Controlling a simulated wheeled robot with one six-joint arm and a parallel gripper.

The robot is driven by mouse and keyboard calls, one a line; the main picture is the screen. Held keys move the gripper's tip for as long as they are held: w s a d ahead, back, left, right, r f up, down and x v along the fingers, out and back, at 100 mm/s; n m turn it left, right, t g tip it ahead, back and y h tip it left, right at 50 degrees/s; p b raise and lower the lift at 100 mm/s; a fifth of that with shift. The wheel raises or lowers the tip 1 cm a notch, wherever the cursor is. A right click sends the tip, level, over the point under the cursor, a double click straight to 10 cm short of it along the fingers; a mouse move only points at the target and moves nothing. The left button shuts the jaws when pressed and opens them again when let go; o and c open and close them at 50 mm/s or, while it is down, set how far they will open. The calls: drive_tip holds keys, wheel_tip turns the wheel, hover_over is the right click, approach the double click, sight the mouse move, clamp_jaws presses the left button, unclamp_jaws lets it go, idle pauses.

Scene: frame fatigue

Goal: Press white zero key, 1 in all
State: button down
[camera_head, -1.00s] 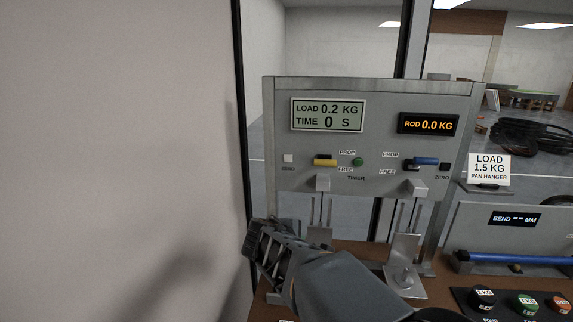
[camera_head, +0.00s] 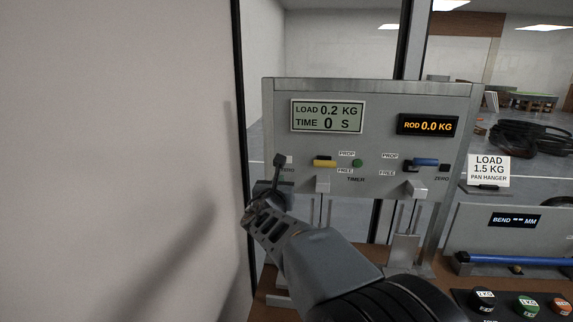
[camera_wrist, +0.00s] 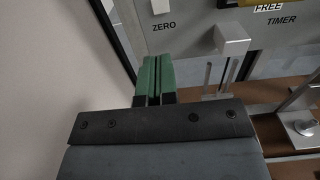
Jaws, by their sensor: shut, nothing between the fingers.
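The white zero key (camera_head: 289,159) is a small square at the left of the grey panel, above a ZERO label. My gripper (camera_head: 279,160) is shut and empty, its tip just left of the key and partly overlapping it in the head view. In the wrist view the white key (camera_wrist: 160,6) is at the top edge, partly cut off, and my green fingertips (camera_wrist: 155,62) are together below it and the ZERO label. A gap shows between them there; I cannot tell the depth. The grey display (camera_head: 328,115) reads LOAD 0.2 KG, TIME 0 S.
A yellow lever (camera_head: 325,163), a green timer button (camera_head: 358,163), a blue lever (camera_head: 426,161) and a black zero key (camera_head: 445,168) share the panel. Grey blocks (camera_head: 322,184) jut out below. A pale wall (camera_head: 120,150) stands close on the left.

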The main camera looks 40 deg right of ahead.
drive_tip(key=p+x, duration=0.3)
drive_tip(key=x, duration=1.1)
drive_tip(key=shift+p, duration=0.4)
